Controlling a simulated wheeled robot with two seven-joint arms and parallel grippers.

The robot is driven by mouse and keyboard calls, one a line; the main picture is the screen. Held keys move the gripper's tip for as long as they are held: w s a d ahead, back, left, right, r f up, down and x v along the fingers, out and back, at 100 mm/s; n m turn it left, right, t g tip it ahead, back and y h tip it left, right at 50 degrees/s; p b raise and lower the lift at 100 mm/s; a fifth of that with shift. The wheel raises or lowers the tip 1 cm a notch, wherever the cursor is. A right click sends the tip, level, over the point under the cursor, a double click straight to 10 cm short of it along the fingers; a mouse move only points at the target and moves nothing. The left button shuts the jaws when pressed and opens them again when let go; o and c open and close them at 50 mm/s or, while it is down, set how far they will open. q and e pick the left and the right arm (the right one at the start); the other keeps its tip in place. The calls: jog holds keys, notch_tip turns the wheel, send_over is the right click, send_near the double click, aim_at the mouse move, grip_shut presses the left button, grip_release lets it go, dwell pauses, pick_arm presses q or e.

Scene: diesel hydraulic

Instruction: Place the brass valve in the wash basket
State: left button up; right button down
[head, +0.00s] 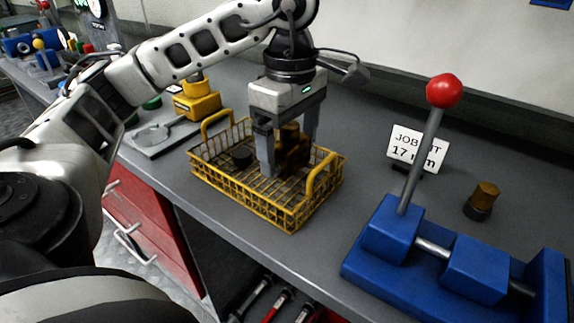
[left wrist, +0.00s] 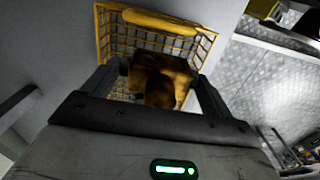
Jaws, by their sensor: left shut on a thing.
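The brass valve (head: 291,146) is a dark brown-gold piece between the fingers of my left gripper (head: 289,157), which is shut on it. The gripper points down into the yellow wire wash basket (head: 296,217) on the grey bench. The valve is inside the basket's outline, toward its right part; I cannot tell whether it touches the basket floor. In the left wrist view the valve (left wrist: 160,73) sits between the two fingers, with the basket's yellow handle (left wrist: 160,20) beyond it. My right gripper is not in view.
A blue fixture (head: 395,235) with a red-knobbed lever stands at right. A brass-and-black part (head: 482,201) and a job card (head: 417,150) are behind it. A yellow device (head: 197,103) stands behind the basket.

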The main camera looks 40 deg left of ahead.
aim_at(287, 163)
pick_arm(q)
jog(key=f, duration=0.1)
jog(key=a+f, duration=0.1)
jog(key=f, duration=0.1)
jog(key=w+f, duration=0.1)
jog(key=shift+a+f, duration=0.3)
jog(key=shift+a, duration=0.05)
jog(key=shift+f, duration=0.35)
jog(key=shift+w, duration=0.1)
jog(key=shift+f, duration=0.1)
